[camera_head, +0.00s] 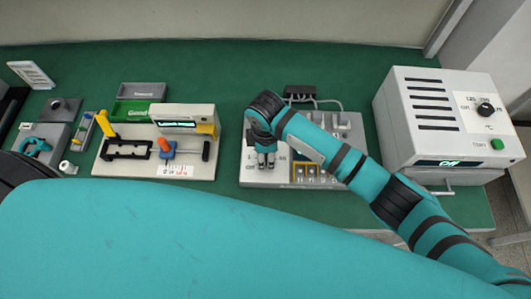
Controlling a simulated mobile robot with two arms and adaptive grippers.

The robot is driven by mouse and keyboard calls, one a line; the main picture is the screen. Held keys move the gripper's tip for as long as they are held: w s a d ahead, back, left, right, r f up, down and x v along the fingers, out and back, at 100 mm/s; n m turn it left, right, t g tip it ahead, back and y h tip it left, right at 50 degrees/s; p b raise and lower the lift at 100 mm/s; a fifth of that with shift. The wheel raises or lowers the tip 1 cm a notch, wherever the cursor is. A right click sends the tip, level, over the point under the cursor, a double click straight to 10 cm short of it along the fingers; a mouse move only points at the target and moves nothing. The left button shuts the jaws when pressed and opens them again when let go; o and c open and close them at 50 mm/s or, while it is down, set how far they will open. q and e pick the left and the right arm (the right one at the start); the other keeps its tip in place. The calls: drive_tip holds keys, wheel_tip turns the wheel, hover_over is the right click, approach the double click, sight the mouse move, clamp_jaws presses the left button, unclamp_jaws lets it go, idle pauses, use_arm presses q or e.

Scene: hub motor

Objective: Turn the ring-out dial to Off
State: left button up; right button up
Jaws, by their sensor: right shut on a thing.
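A light grey test panel (245,176) lies on the green bench in the middle of the view. My right gripper (266,163) points down at the panel's left part, where a few printed marks show on either side of it. It is shut on the ring-out dial, which is mostly hidden under the fingers, so I cannot read its setting. My left gripper is not in view.
A grey oven (408,145) with its own black knob (486,110) and green button stands at the right. A fixture board (200,168) with an orange-handled clamp is to the left, green and grey bins (135,111) behind it. Bare green mat (225,75) lies at the back.

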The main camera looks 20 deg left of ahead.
drive_tip(key=shift+n, duration=0.4)
drive_tip(key=n, duration=0.2)
drive_tip(key=shift+n+p, duration=0.4)
drive_tip(key=shift+n, duration=2.2)
drive_tip(key=o, duration=1.2)
drive_tip(key=shift+c, duration=0.2)
drive_tip(key=shift+r, duration=0.1)
wheel_tip(320, 180, up, 12)
